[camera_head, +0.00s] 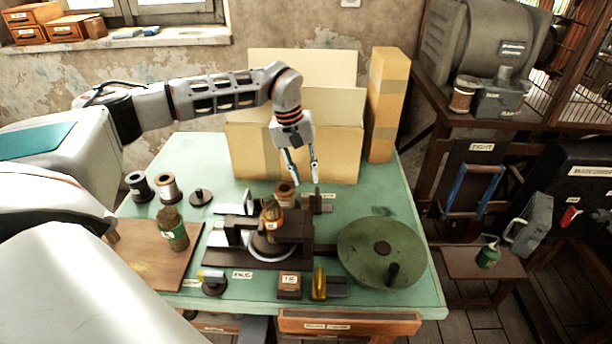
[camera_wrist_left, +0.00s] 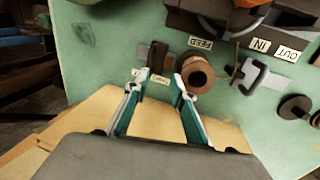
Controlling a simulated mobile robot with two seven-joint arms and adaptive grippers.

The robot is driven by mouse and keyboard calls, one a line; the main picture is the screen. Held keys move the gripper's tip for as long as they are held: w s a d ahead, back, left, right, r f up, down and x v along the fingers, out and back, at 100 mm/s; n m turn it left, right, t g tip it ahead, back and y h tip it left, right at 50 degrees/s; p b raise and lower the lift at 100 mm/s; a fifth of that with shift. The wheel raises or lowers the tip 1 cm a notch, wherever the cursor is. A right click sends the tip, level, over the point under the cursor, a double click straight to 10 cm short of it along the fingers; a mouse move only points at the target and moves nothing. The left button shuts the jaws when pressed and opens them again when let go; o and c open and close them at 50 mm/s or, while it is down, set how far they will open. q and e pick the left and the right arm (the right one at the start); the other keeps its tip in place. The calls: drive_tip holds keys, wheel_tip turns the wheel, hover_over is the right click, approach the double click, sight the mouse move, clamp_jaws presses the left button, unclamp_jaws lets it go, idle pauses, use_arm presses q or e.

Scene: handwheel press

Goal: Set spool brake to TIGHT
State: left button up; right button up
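My left gripper (camera_head: 304,181) points down over the back of the green table, fingers apart and nothing seen between them. It also shows in the left wrist view (camera_wrist_left: 161,78). A brown spool (camera_head: 286,193) stands upright behind the press; in the left wrist view the spool (camera_wrist_left: 197,74) is close to one fingertip. Next to it is a small dark block or lever (camera_wrist_left: 157,57), apparently the spool brake, just beyond the fingertips; it also shows in the head view (camera_head: 317,201). Small labels beside it are partly hidden and unreadable, so its setting cannot be told.
The dark press (camera_head: 297,228) stands in front of the spool. A green handwheel (camera_head: 381,252) is at its right. Cardboard boxes (camera_head: 340,104) stand close behind my left gripper.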

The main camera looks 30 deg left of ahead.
use_arm(q)
drive_tip(key=shift+s+a+r, duration=0.1)
drive_tip(key=shift+a+r, duration=0.05)
drive_tip(key=shift+r, duration=0.75)
drive_tip(key=shift+s+a+r, duration=0.1)
drive_tip(key=shift+a+r, duration=0.05)
drive_tip(key=shift+r, duration=0.75)
drive_tip(key=shift+s+a+r, duration=0.1)
drive_tip(key=shift+a+r, duration=0.05)
drive_tip(key=shift+r, duration=0.75)
wheel_tip(320, 180, up, 12)
drive_tip(key=s+a, duration=0.1)
drive_tip(key=a, duration=0.1)
drive_tip(key=shift+s, duration=0.15)
drive_tip(key=shift+f, duration=0.1)
